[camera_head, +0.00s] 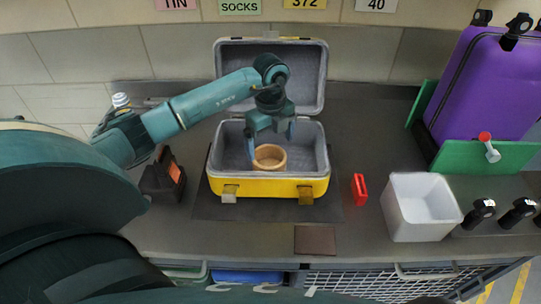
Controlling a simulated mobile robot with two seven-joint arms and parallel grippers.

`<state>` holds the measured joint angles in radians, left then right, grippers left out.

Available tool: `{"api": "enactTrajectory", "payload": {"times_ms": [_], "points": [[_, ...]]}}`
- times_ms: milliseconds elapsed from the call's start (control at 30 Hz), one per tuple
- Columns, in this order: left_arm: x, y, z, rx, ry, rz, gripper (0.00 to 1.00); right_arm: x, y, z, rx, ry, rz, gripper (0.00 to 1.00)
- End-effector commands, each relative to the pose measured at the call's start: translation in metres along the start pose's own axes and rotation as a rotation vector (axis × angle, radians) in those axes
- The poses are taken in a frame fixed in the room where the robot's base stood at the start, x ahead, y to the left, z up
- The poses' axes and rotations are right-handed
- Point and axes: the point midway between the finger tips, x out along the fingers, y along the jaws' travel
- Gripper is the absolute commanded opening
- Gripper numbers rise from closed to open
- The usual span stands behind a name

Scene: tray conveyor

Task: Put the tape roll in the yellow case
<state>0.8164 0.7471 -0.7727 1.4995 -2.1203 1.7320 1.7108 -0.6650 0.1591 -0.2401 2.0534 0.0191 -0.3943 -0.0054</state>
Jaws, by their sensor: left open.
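The yellow case (265,187) stands open on the counter, with its grey-lined lid (305,75) raised at the back. The tan tape roll (270,157) is inside the case, toward the front and near the middle. My left gripper (270,142) reaches down into the case from above. Its fingers are spread, one at the left of the roll and one behind it to the right. It is open, and I see no grip on the roll. The roll's underside is hidden, so I cannot tell if it rests on the case floor. My right gripper is not in view.
A white bin (419,207) and a small red item (359,189) stand right of the case. A black and orange object (163,175) is at the left. A purple suitcase (485,85) stands at the far right. A brown flat square (315,240) lies in front.

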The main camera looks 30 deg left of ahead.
Motion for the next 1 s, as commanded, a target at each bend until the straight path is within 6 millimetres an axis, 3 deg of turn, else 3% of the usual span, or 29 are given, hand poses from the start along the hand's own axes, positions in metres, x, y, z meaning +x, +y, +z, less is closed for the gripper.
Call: {"api": "enactTrajectory", "payload": {"times_ms": [100,300,1000], "points": [[-0.023,-0.001,0.001,0.000,-0.002,-0.003,1.00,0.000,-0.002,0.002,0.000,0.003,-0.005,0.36],[-0.046,0.000,0.000,-0.001,0.000,0.000,1.00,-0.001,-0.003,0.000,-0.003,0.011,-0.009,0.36],[-0.050,0.000,0.000,0.000,0.000,0.001,1.00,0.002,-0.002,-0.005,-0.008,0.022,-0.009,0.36]]}}
